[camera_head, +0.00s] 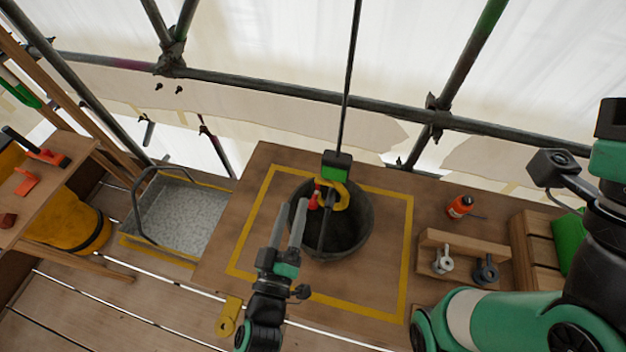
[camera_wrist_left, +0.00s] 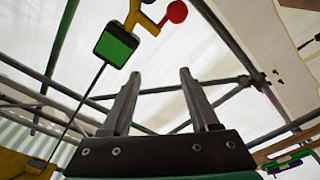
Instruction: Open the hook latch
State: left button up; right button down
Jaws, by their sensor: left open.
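A yellow hook (camera_head: 341,196) hangs below a green and black block (camera_head: 335,166) on a dark cable. Its red latch part (camera_head: 315,199) sits on the hook's left side. In the left wrist view the block (camera_wrist_left: 117,45), yellow hook (camera_wrist_left: 136,17) and red knob (camera_wrist_left: 177,12) show at the top, beyond the fingers and partly cut off. My left gripper (camera_head: 294,206) is open and empty, just left of and below the hook in the head view, with no visible contact. Whether the latch is open or closed is too small to tell. My right gripper is not seen.
A black bucket (camera_head: 352,236) stands under the hook, inside a yellow taped square on the wooden deck. A metal tray (camera_head: 178,222) lies left. Scaffold tubes run behind.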

pick_arm(q)
jog(key=b, duration=0.1)
send_near(314, 199)
jog(key=f, duration=0.1)
jog(key=shift+m+g+h, duration=0.4)
jog(key=x, duration=1.2)
jog(key=shift+w+a+r, duration=0.15)
jog(key=shift+a+r, duration=0.05)
jog(key=shift+a, duration=0.15)
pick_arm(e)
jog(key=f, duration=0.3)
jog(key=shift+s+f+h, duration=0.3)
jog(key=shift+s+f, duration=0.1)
pick_arm(q)
grip_shut()
